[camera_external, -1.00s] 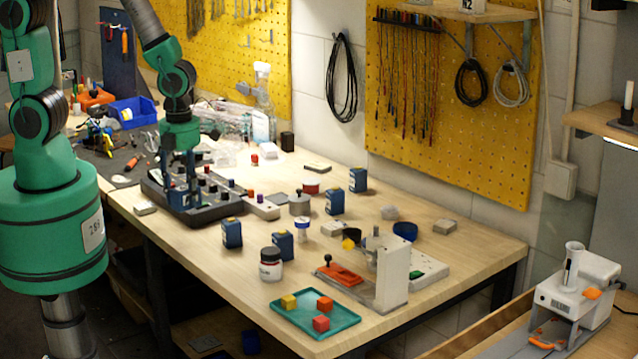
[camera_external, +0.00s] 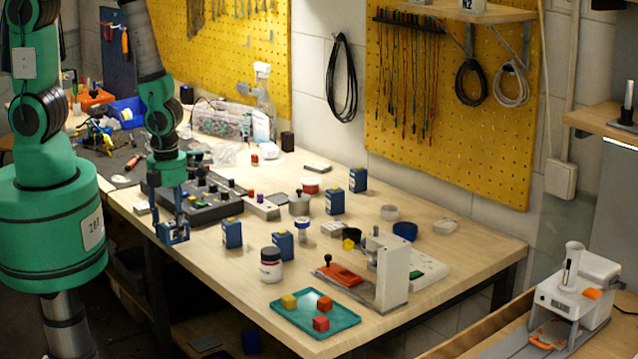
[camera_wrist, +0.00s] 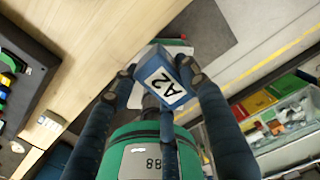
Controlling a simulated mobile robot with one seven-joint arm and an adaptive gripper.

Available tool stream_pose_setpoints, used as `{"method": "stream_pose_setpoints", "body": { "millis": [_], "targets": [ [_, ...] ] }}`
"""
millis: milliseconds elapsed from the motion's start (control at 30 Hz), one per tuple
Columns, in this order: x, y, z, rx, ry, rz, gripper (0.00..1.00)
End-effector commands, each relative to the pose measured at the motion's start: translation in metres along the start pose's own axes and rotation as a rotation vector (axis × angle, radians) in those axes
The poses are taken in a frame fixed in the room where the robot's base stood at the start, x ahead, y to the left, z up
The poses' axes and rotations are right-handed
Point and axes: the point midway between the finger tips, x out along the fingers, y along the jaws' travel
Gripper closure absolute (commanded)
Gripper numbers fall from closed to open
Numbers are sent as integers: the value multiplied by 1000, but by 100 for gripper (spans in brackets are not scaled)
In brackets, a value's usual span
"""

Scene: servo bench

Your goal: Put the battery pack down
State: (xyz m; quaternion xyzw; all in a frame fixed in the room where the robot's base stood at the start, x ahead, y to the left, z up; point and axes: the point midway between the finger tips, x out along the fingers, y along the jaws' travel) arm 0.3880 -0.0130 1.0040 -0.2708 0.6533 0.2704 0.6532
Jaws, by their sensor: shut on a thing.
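My gripper (camera_external: 172,228) is shut on a blue battery pack (camera_external: 174,236) near the table's front left edge. In the wrist view the battery pack (camera_wrist: 163,80) sits tilted between the fingertips of my gripper (camera_wrist: 162,79), with a white "A2" label facing the camera. There it overlaps the table's edge, with floor beyond. I cannot tell whether it touches the tabletop. Similar blue packs stand upright on the table: one just right of my gripper (camera_external: 232,233), one nearer the front (camera_external: 283,245), and others farther back (camera_external: 335,201), (camera_external: 358,179).
A dark control panel (camera_external: 212,207) lies behind my gripper. Cluttered bins (camera_wrist: 285,120) show beyond the edge.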

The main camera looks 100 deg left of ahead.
Motion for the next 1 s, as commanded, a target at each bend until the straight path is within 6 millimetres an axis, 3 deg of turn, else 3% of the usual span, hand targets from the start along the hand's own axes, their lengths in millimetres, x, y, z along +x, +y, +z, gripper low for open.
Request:
{"method": "stream_pose_setpoints", "body": {
  "millis": [200,667,1000],
  "targets": [
    [12,0,0,0,0,0,87],
    [13,-3,2,0,-1,-1,87],
    [17,-32,30,0,-1,-1,87]
  ]
}}
